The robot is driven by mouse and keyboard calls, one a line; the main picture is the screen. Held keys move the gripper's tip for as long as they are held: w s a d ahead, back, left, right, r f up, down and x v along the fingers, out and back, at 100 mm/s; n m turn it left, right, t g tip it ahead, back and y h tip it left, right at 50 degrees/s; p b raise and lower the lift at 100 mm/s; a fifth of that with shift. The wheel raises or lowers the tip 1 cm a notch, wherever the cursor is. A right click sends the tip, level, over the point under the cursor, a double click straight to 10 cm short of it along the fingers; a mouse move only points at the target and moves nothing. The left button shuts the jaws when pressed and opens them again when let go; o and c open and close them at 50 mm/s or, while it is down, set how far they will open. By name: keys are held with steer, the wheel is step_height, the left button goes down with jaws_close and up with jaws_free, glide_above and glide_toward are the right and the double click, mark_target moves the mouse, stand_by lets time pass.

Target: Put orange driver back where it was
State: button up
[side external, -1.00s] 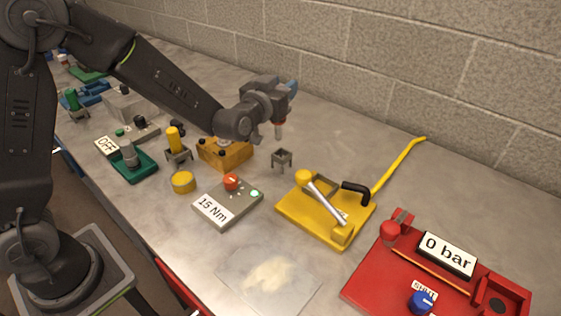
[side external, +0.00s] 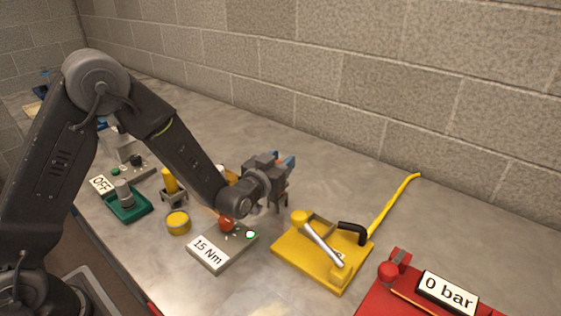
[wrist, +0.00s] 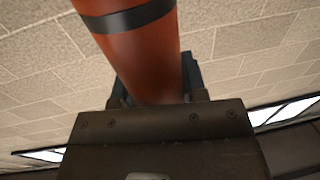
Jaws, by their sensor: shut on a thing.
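My gripper (side external: 286,167) is shut on the orange driver. In the wrist view the orange driver (wrist: 150,55) is a thick orange-red cylinder with a dark band, rising between the jaws. In the side view only a little of it shows at my gripper. A small grey holder (side external: 279,203) stands on the bench directly below my gripper, mostly covered by it. The driver's lower end is at or just above this holder; I cannot tell whether it is inside.
A yellow plate with a lever (side external: 321,248) lies just right of the holder. The grey 15 Nm box (side external: 221,248) is in front, with a yellow cap (side external: 178,222) to its left. A yellow-handled tool (side external: 170,182) stands in another holder. The red 0 bar panel (side external: 400,298) is front right.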

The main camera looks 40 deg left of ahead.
steer(key=shift+f, duration=0.1)
steer(key=o, duration=0.9)
